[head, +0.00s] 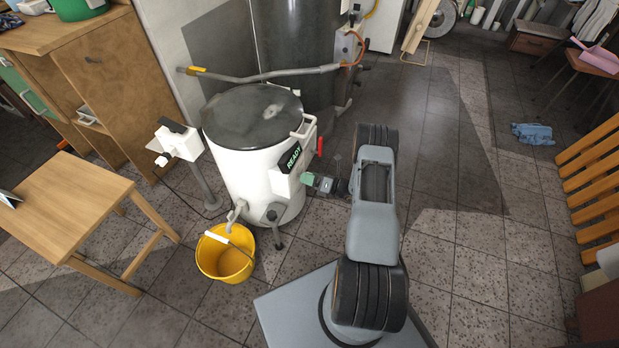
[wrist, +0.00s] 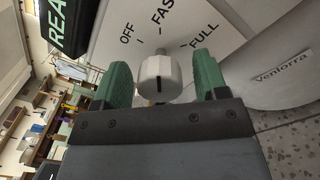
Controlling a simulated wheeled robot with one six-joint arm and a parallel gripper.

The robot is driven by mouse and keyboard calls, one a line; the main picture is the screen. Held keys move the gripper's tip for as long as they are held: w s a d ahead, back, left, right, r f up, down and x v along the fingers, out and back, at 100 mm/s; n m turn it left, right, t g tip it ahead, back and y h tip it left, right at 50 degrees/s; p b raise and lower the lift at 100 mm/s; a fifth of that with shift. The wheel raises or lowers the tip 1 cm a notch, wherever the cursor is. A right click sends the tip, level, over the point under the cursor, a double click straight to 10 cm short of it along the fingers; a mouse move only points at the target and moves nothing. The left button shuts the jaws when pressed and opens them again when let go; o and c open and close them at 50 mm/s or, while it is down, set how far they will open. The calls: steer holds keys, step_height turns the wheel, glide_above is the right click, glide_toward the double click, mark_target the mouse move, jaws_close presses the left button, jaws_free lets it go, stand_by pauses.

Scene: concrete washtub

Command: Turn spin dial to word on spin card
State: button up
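The white spin dial (wrist: 157,72) shows in the wrist view on a pale panel marked OFF, FAS (the rest cut off) and FULL. A dark slot shows on its front; I cannot tell for sure which word it points to. My gripper (wrist: 162,78) has its two green fingers on either side of the dial, with a gap to each. In the head view my gripper (head: 312,181) is at the right side of the white washtub (head: 245,165). A small card-like piece (head: 9,198) stands at the left table edge; no word is readable.
A yellow bucket (head: 224,256) stands on the tiles in front of the tub. A wooden table (head: 65,205) is at left. A READY sign (head: 294,157) is on the tub near my gripper. A metal pipe (head: 262,76) runs behind the lid.

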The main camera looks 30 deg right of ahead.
steer(key=p+v, duration=0.2)
steer(key=v, duration=1.2)
steer(key=shift+w+p, duration=0.1)
steer(key=shift+p, duration=0.2)
